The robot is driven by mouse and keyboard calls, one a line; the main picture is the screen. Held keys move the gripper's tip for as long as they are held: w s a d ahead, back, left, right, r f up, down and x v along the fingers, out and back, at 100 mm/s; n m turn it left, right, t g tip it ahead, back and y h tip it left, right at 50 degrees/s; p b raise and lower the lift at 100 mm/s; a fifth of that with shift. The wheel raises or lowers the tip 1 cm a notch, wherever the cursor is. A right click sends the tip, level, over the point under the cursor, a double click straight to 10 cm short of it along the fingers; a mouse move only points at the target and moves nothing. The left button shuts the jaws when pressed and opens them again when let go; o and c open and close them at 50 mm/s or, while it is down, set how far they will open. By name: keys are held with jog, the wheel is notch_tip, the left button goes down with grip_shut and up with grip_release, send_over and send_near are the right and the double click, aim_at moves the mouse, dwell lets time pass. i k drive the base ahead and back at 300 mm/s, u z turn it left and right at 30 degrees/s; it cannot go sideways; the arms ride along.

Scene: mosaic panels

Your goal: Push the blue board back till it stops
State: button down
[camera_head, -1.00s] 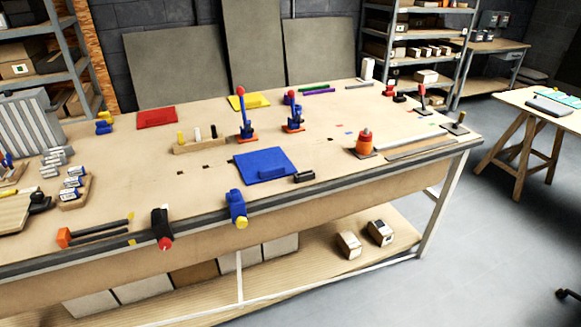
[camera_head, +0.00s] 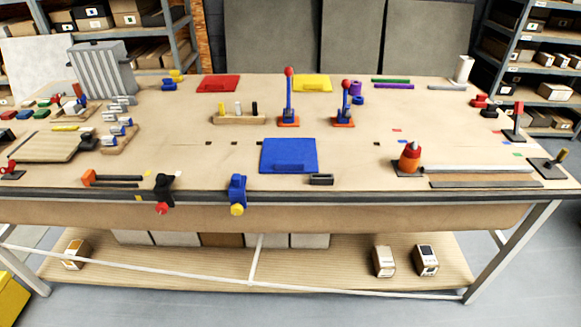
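Two upright blue levers with red knobs, one at the left (camera_head: 288,98) and one at the right (camera_head: 345,103), stand on orange bases farther back. I cannot tell which part, if any, is the stop. My gripper is not in view.
A small dark open block (camera_head: 321,179) sits by the board's front right corner. A blue clamp (camera_head: 237,192) and a black clamp (camera_head: 163,192) are on the front edge. A red board (camera_head: 218,83) and yellow board (camera_head: 312,84) lie at the back. An orange cone-like piece (camera_head: 410,156) stands at right.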

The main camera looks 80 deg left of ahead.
aim_at(280, 155)
jog(key=u, duration=5.35)
jog(key=i, duration=0.2)
jog(key=z, duration=1.5)
jog(key=i, duration=0.85)
jog(key=u, duration=0.15)
jog(key=k, duration=0.8)
jog(key=z, duration=0.25)
jog(key=i, duration=0.8)
jog(key=u, duration=0.15)
